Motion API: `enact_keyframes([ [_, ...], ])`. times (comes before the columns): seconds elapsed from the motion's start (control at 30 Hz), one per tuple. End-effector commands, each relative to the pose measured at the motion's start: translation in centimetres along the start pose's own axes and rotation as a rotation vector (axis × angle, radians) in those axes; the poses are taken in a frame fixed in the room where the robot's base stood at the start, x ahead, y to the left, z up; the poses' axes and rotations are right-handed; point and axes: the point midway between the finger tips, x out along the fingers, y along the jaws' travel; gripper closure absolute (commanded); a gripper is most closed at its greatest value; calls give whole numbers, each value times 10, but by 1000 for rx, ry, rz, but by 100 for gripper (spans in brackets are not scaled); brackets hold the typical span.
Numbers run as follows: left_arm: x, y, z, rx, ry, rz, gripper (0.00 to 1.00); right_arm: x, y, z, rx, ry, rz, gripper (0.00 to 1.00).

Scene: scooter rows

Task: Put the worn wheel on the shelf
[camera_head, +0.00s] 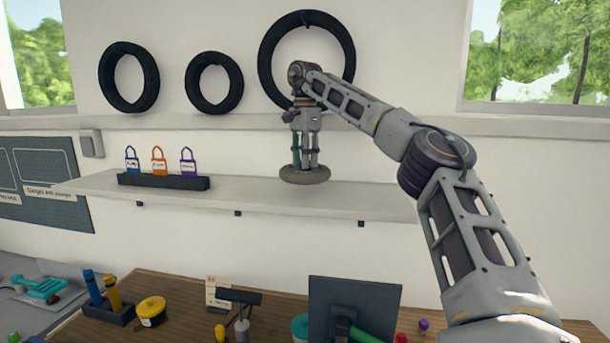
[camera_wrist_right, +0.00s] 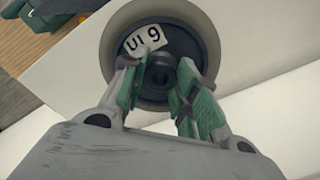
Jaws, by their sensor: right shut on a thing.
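The worn wheel (camera_head: 304,175) is a small grey-rimmed disc, lying flat at the right part of the white wall shelf (camera_head: 245,195). It looks level with the shelf top, but I cannot tell whether it fully rests on it. My right gripper (camera_head: 306,162) points straight down and is shut on the wheel's hub. In the right wrist view the wheel (camera_wrist_right: 188,42) shows a dark centre, a grey outer ring and a white label with upside-down print. The green-padded fingers of the right gripper (camera_wrist_right: 158,76) close around its hub. My left gripper is not in view.
A dark rack (camera_head: 165,182) with several coloured padlock-shaped tags stands on the shelf to the left. Tyres (camera_head: 129,105) stand on the ledge above, one behind my right arm. The wooden bench (camera_head: 185,300) below holds tools, jars and a dark panel (camera_head: 352,300).

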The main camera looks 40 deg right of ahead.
Motion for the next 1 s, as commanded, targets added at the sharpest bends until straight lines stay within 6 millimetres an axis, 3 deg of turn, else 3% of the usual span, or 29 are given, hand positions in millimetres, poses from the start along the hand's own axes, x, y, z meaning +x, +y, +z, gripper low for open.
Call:
enact_keyframes([
  [0.2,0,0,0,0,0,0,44,10,0,0,-1,-1,1,100],
  [0.67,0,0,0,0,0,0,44,12,0,0,-1,0,2,100],
  [1.0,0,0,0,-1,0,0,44,31,0,0,-1,-1,2,100],
])
